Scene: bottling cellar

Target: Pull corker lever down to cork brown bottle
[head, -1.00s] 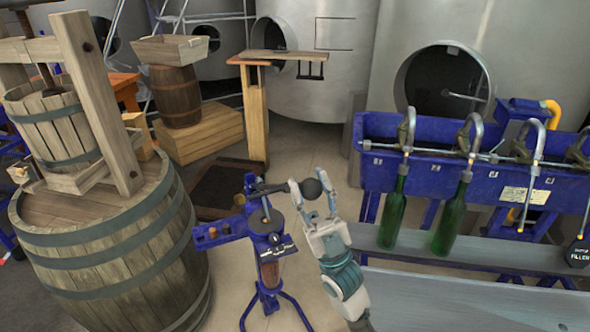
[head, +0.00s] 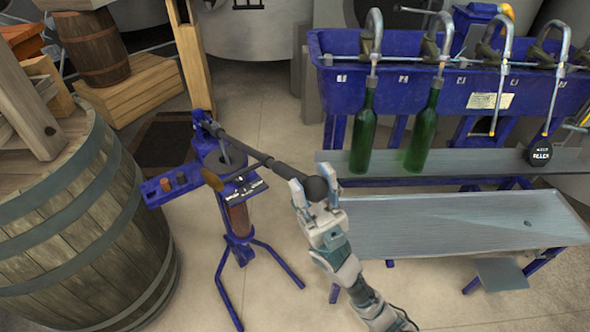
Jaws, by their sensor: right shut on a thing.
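The blue corker (head: 237,243) stands on splayed legs on the floor, left of centre in the head view. My left gripper is not in view.
A large wooden barrel (head: 85,215) stands close on the corker's left. To the right, a blue filler (head: 400,95) has two green bottles (head: 364,135) under its spouts, above a grey bench (head: 450,225). Pale floor lies open around the corker's legs.

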